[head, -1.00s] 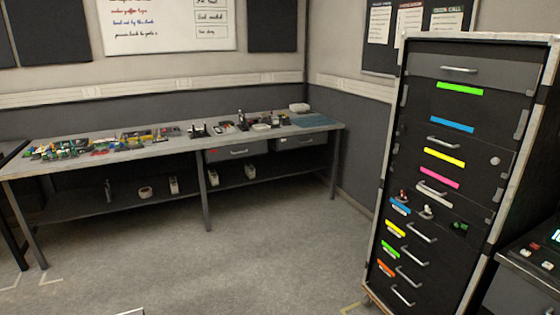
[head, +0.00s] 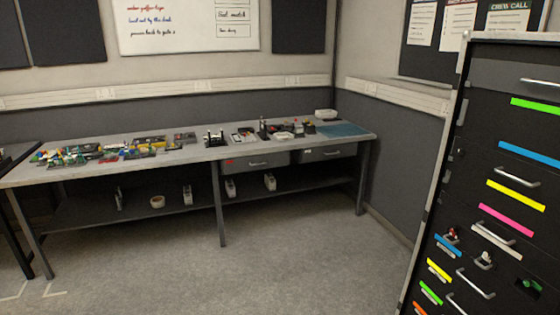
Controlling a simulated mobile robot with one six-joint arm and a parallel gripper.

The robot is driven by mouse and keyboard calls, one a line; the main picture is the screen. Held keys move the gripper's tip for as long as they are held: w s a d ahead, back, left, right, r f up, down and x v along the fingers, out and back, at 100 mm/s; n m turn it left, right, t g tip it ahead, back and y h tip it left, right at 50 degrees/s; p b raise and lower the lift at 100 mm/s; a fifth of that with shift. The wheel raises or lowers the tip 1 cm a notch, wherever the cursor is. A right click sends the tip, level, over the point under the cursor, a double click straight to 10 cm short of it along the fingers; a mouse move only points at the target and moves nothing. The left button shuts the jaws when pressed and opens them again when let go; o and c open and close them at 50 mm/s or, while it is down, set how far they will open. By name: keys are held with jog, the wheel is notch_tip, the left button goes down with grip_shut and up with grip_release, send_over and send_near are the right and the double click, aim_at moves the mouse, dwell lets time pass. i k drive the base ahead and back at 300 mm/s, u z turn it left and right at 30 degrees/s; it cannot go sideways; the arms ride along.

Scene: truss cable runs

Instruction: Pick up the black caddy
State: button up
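The long grey workbench (head: 120,142) stands against the back wall with many small items on it. A small black holder with upright prongs (head: 214,138) stands right of the bench's middle; it may be the black caddy, but it is too small to be sure. Another dark upright item (head: 263,129) stands farther right on the bench. My gripper is not in view.
A tall black drawer cabinet (head: 490,170) with coloured labels fills the right side. A blue-green mat (head: 343,130) lies at the bench's right end. A lower shelf (head: 90,210) holds a tape roll (head: 157,201). The grey floor (head: 200,275) before the bench is clear.

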aim_at(264, 132)
jog(key=u, duration=0.3)
jog(key=i, duration=1.6)
jog(key=u, duration=0.45)
jog(key=i, duration=0.75)
jog(key=u, duration=0.3)
jog(key=i, duration=1.4)
jog(key=u, duration=0.25)
